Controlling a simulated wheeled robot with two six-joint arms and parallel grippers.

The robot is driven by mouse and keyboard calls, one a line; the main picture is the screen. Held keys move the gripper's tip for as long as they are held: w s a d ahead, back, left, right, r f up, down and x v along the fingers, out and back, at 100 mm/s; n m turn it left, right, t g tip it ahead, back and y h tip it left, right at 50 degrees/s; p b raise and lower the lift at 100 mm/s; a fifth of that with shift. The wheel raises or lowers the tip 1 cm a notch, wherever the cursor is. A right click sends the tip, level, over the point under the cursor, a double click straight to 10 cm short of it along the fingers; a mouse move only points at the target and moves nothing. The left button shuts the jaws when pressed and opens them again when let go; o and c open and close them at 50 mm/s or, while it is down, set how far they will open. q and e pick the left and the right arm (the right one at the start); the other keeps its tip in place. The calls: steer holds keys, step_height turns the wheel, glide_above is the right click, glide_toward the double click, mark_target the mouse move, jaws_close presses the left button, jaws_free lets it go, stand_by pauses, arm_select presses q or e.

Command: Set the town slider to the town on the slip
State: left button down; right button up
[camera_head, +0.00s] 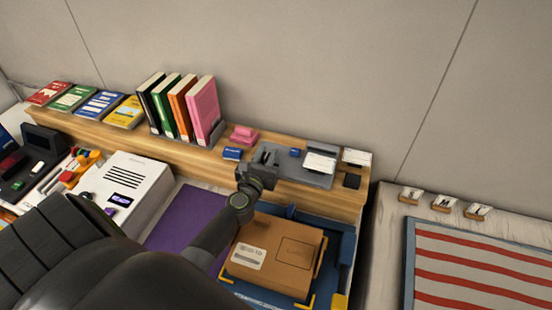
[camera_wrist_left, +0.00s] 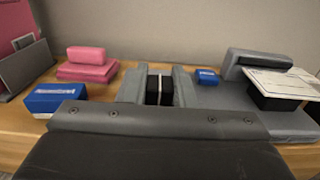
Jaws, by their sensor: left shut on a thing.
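My left gripper (camera_head: 265,158) is over the grey device on the wooden shelf. In the left wrist view its two grey fingers (camera_wrist_left: 159,88) are shut on a small black knob (camera_wrist_left: 160,92) with a white line, which I take to be the town slider. The device's grey base (camera_wrist_left: 250,118) runs to the right, with a small blue block (camera_wrist_left: 207,77) on it. A white card (camera_wrist_left: 283,82) sits at its right side; it also shows in the head view (camera_head: 320,162). Its writing is too small to read. The slider's town marks are hidden or unreadable. My right gripper is not in view.
A blue box (camera_wrist_left: 57,98) and pink blocks (camera_wrist_left: 88,62) stand left of the fingers on the shelf. Upright books (camera_head: 180,105) are further left. A cardboard box (camera_head: 275,255) lies in a blue tray (camera_head: 345,245) below. A striped mat (camera_head: 480,265) is at right.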

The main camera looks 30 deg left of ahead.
arm_select(q)
steer(key=shift+a, duration=0.1)
steer(key=c, duration=1.7)
jaws_free()
steer(key=shift+a+f, duration=0.1)
steer(key=shift+o, duration=2.5)
steer(key=shift+s+d, duration=0.2)
steer(key=shift+s, duration=0.35)
steer(key=v, duration=0.6)
steer(key=shift+s+b, duration=0.2)
steer(key=shift+b, duration=0.15)
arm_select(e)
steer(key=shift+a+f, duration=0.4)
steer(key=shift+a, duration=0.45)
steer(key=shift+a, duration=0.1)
